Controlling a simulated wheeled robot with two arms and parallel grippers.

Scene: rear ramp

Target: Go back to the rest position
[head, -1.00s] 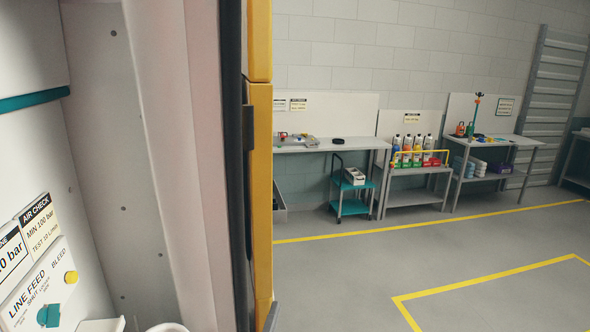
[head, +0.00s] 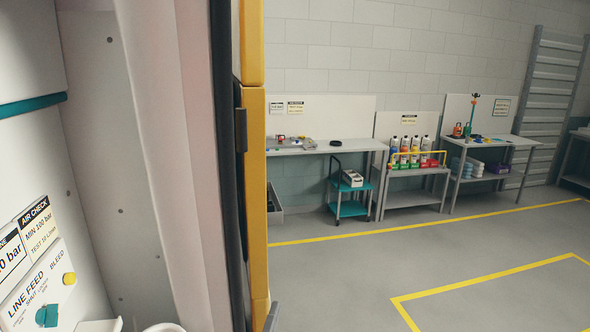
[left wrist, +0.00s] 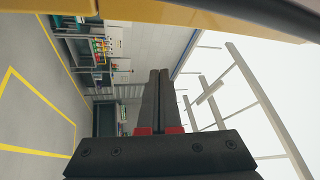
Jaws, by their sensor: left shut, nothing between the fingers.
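My left gripper (left wrist: 159,76) shows in the left wrist view. Its two dark fingers, with red parts at their base, lie together and hold nothing. The fingers stand clear of the benches behind them and touch nothing that I can see. In the head view I cannot make out either gripper's fingers. White rounded parts at the lower left edge there may be my own arm. My right gripper is in neither view.
A yellow-edged upright (head: 253,200) stands close in front. Grey benches (head: 330,147) and a teal trolley (head: 350,208) line the far wall. The grey floor (head: 350,275) is clear.

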